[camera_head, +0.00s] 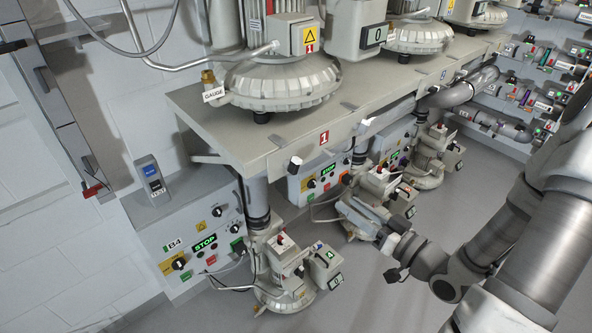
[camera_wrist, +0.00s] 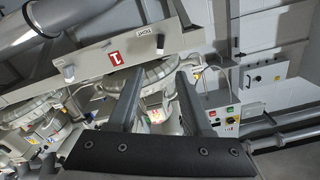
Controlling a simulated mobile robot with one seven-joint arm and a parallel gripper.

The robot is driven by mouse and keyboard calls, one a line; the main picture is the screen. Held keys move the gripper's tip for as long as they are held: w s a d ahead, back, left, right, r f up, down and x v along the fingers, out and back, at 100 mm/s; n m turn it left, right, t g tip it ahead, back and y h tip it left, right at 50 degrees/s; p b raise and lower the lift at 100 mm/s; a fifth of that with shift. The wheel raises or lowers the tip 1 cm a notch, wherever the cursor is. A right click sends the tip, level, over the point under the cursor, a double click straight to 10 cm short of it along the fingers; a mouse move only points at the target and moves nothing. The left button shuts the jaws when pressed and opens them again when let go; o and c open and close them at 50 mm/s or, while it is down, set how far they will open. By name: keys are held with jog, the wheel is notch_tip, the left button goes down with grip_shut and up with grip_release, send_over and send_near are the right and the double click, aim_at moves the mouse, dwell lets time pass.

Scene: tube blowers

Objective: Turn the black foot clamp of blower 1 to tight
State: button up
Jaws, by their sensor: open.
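Blower 1 (camera_head: 270,82) is a round grey casing on the bench, above the red "1" label (camera_head: 324,138). A dark foot (camera_head: 262,117) shows under its front rim. I cannot tell which part is the black clamp. My gripper (camera_head: 348,204) is below and in front of the bench edge, apart from these levers. In the wrist view its two fingers (camera_wrist: 158,90) are spread and empty, with the red "1" label (camera_wrist: 115,57) beyond them.
A lower blower unit (camera_head: 280,285) stands on the floor at left, beside the B4 control panel (camera_head: 200,240). Bench legs, pipes and more panels (camera_head: 320,182) crowd the space under the bench (camera_head: 215,125). Open grey floor (camera_head: 440,235) lies at right.

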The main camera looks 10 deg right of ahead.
aim_at(298, 167)
jog(key=b+x, duration=0.6)
jog(key=x, duration=1.1)
jog(key=shift+w+a, duration=0.15)
jog(key=shift+a, duration=0.1)
grip_shut()
